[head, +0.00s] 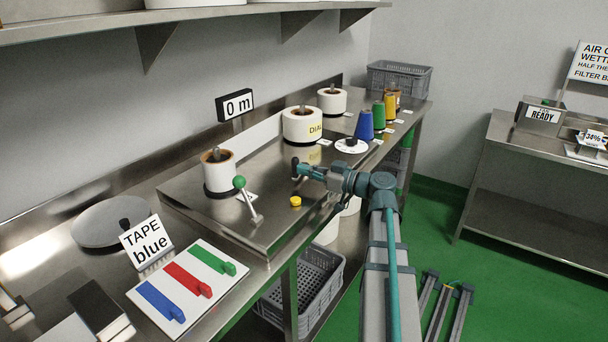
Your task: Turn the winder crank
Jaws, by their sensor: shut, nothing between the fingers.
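Which part is the winder crank is not certain. A slanted metal lever with a green ball knob (239,182) stands at the front of the raised steel plate (290,225). A display reading "0 m" (235,105) stands behind the plate.
A white spool (219,172) stands behind the lever, and a labelled white roll (302,125) stands behind my gripper. A yellow button (296,202) is below my gripper. Blue, green and yellow thread cones (364,126) stand right. A "TAPE blue" sign (148,241) and colored tabs (190,283) are at front left.

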